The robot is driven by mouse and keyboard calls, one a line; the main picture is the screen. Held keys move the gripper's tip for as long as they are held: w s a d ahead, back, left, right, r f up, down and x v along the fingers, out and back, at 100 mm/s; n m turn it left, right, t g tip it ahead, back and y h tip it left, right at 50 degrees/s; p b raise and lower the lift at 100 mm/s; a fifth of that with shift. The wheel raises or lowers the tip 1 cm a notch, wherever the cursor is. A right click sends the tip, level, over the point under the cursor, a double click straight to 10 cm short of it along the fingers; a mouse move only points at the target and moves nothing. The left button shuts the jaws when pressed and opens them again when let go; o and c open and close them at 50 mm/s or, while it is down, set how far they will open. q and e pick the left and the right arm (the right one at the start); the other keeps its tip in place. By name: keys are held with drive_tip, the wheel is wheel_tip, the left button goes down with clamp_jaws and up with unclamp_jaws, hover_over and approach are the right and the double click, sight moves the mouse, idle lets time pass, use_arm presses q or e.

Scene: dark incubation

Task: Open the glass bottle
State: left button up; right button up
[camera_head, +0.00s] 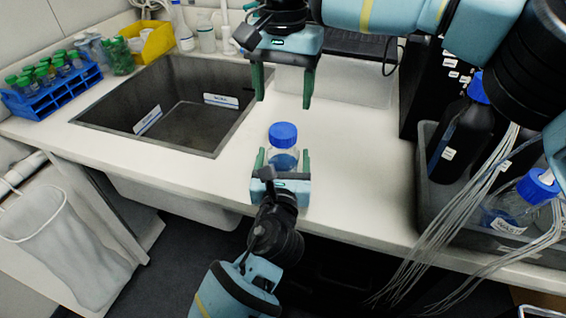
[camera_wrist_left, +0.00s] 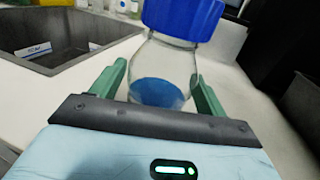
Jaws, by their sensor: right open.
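A clear glass bottle (camera_head: 283,160) with a blue screw cap (camera_head: 283,134) stands upright near the counter's front edge, with blue contents. It also shows in the left wrist view (camera_wrist_left: 160,85), cap on, the cap's top cut off. My left gripper (camera_head: 283,161) comes from the front with one green finger on either side of the bottle body, below the cap. I cannot tell whether these fingers press the glass. My right gripper (camera_head: 285,98) points down, open and empty, above and a little behind the cap.
A dark sink (camera_head: 235,140) is set into the white counter (camera_head: 360,190) at left. At right, a grey tray (camera_head: 425,190) holds a dark bottle (camera_head: 460,138) and a blue-capped bottle (camera_head: 515,205), with tubing hanging in front.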

use_arm(q)
drive_tip(key=c, duration=1.2)
clamp_jaws()
use_arm(e)
drive_tip(key=m, duration=2.1)
use_arm(q)
drive_tip(key=shift+f, duration=0.1)
use_arm(e)
drive_tip(key=m, duration=1.2)
drive_tip(key=shift+m, duration=0.3)
drive_tip(key=m, duration=0.4)
drive_tip(key=shift+m, duration=0.3)
drive_tip(key=m, duration=1.1)
